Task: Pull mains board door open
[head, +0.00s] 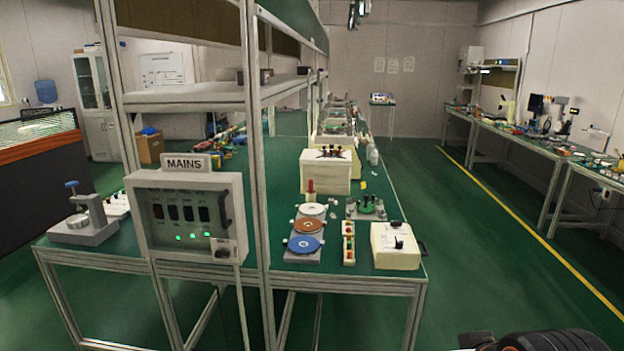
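The mains board (143,220) is a light grey box on the near end of the bench frame at the left, under a "MAINS" sign (187,163). Its front door (185,258) looks closed. Through the door's dark window (180,212) I see several dark switches and green lights. A dark curved handle (226,213) is on the door's right side. A small plate with a dark knob (224,249) sits at the lower right. My gripper's fingers are not in view; only a dark part of my arm shows at the bottom right, well apart from the board.
A metal upright (257,200) stands just right of the board. The green bench (375,275) carries lapping discs (305,244) and a white box (395,246). A dark partition (40,180) is at the left. The green floor aisle (480,260) at right is clear.

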